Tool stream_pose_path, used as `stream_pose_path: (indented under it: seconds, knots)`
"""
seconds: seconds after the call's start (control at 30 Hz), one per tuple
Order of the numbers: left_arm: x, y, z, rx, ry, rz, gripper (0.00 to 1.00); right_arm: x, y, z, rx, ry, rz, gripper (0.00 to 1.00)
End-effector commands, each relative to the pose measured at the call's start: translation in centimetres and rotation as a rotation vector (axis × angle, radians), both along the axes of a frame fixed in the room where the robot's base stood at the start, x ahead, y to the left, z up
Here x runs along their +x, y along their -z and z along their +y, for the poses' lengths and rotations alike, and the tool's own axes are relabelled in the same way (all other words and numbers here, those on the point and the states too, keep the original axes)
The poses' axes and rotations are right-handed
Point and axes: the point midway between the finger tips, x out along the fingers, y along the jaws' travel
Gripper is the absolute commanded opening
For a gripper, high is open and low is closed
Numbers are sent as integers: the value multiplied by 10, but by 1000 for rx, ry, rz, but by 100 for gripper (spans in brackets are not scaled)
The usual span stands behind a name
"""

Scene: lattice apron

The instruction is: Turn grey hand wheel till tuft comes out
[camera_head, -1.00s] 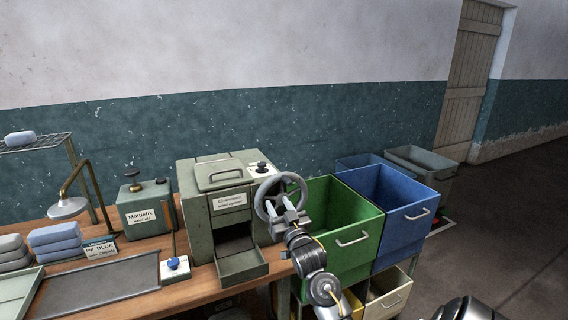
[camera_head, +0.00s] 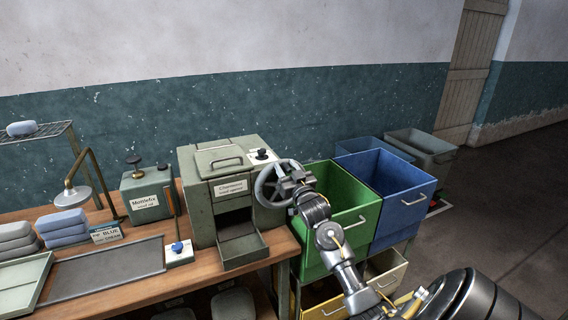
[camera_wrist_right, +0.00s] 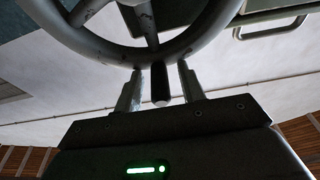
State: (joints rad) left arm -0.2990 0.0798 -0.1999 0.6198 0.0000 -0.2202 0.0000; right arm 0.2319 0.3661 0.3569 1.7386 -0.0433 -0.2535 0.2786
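The grey hand wheel (camera_head: 267,196) sits on the right side of a green-grey machine labelled "Chenronne wool opener" (camera_head: 203,215). My right gripper (camera_head: 293,182) is at the wheel's right rim. In the right wrist view the wheel rim (camera_wrist_right: 100,48) crosses the top, and its dark handle (camera_wrist_right: 160,85) points down between my two fingers (camera_wrist_right: 160,92). Gaps show on both sides of the handle, so the gripper is open around it. The machine's dark outlet and its front tray (camera_head: 243,252) show no tuft. My left gripper is out of view.
A green bin (camera_head: 350,215) and a blue bin (camera_head: 400,190) stand right of the wheel, close to my right arm.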

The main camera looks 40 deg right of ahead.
Motion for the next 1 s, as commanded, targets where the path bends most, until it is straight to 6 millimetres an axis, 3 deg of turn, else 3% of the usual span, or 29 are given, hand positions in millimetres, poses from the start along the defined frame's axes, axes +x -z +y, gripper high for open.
stream_pose_path:
  seconds: [0.03, 0.3, 0.47, 0.73, 1.0]
  knots:
    - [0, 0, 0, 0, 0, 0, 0, 0, 0, 0, 0, 0, 0, 33]
    - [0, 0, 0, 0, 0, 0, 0, -1, 0, 0, 0, 1, 0, 2]
    - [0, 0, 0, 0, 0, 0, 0, -2, 1, -5, 0, 2, 0, 2]
    - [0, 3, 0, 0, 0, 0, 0, -12, 8, -33, -2, 4, 2, 2]
    - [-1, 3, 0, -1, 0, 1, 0, -13, 8, -35, 0, 2, -1, 2]
